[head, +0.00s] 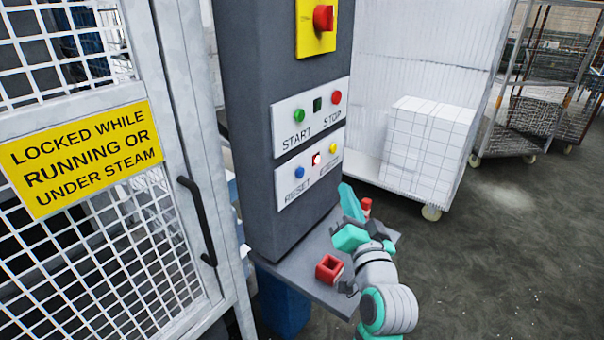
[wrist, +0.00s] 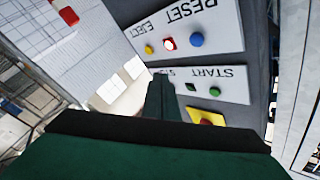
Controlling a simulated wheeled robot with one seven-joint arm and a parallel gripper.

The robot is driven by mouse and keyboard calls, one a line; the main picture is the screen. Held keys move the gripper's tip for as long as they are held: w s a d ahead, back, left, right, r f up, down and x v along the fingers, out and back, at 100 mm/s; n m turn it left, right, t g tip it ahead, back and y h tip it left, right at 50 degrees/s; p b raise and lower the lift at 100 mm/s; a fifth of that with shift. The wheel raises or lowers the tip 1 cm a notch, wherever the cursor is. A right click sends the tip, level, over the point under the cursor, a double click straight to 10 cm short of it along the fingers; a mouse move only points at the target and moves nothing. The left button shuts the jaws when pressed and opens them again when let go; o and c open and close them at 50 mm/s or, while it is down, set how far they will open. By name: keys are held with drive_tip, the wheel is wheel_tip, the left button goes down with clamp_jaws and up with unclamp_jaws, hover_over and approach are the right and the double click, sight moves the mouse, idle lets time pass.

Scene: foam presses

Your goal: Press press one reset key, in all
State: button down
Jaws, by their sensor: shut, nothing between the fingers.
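The blue RESET key (head: 299,172) is on the lower white plate of the grey control column (head: 262,120). A lit white-and-red lamp (head: 316,159) and the yellow EJECT key (head: 333,149) share that plate. The RESET key also shows, upside down, in the wrist view (wrist: 197,40). My gripper (head: 346,190) is shut and empty, right of and below the lower plate, apart from the keys. In the wrist view my gripper (wrist: 160,82) covers the red STOP button and part of its label.
The upper plate has a green START button (head: 299,116) and a red STOP button (head: 336,97). A red emergency knob (head: 323,17) sits above. A small shelf (head: 326,292) below holds a red open box (head: 329,268). A locked mesh gate (head: 110,240) stands left.

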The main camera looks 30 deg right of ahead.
sight(300, 173)
drive_tip(key=w+a, duration=0.3)
drive_tip(key=w, duration=0.5)
drive_tip(key=shift+a, duration=0.25)
idle(0.4)
drive_tip(key=shift+w, duration=0.15)
idle(0.4)
idle(0.4)
drive_tip(key=shift+s, duration=0.2)
drive_tip(key=shift+w, duration=0.1)
